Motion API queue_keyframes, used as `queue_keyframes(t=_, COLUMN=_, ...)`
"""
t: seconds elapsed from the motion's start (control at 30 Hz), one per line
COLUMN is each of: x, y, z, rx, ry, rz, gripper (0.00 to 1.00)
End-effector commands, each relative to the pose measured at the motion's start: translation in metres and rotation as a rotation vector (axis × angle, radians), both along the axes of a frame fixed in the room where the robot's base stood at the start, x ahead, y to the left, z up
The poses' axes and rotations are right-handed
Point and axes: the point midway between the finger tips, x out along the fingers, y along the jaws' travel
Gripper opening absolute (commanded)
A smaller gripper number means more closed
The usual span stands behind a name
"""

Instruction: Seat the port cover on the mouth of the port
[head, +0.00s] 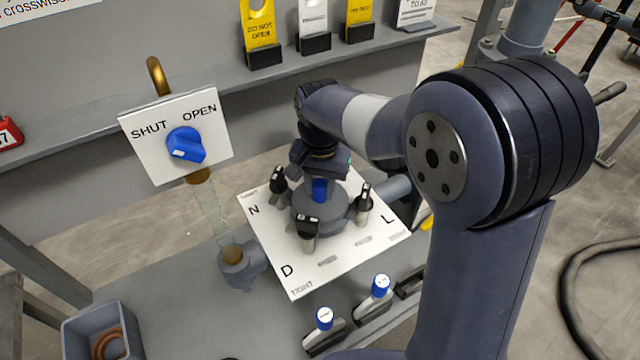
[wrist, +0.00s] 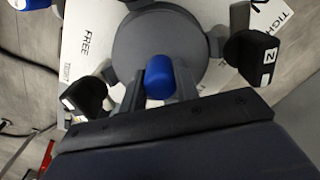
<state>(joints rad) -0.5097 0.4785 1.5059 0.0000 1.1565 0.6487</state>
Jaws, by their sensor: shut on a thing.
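The port cover (head: 313,211) is a round grey disc with a blue knob (head: 320,188) on top. In the wrist view the disc (wrist: 160,42) lies beyond the blue knob (wrist: 159,78). My gripper (head: 320,179) points down from above, and its two fingers (wrist: 159,88) are shut on the knob from both sides. The cover is over the port in the middle of the white plate (head: 285,245) and hides the mouth. I cannot tell whether it rests flat on the mouth or hangs just above it.
Black-headed clamps stand around the port: one near N (head: 278,182), one near D (head: 307,228) and one near L (head: 364,200). A SHUT/OPEN sign with a blue valve knob (head: 186,145) stands at left. Two blue-topped handles (head: 325,319) (head: 381,286) sit in front.

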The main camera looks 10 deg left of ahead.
Motion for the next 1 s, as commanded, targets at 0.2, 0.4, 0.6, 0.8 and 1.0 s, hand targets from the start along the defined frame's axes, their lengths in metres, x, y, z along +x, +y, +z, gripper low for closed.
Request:
queue_keyframes(t=0.2, x=0.0, y=0.0, z=0.0, rx=0.0, ry=0.0, rz=0.0, gripper=0.45)
queue_keyframes(t=0.4, x=0.0, y=0.0, z=0.0, rx=0.0, ry=0.0, rz=0.0, gripper=0.55)
queue_keyframes(t=0.6, x=0.0, y=0.0, z=0.002, rx=0.0, ry=0.0, rz=0.0, gripper=0.55)
queue_keyframes(t=0.8, x=0.0, y=0.0, z=0.029, rx=0.003, ry=-0.003, rz=0.0, gripper=0.55)
queue_keyframes(t=1.0, x=0.001, y=0.0, z=0.07, rx=0.002, ry=-0.004, rz=0.0, gripper=0.55)
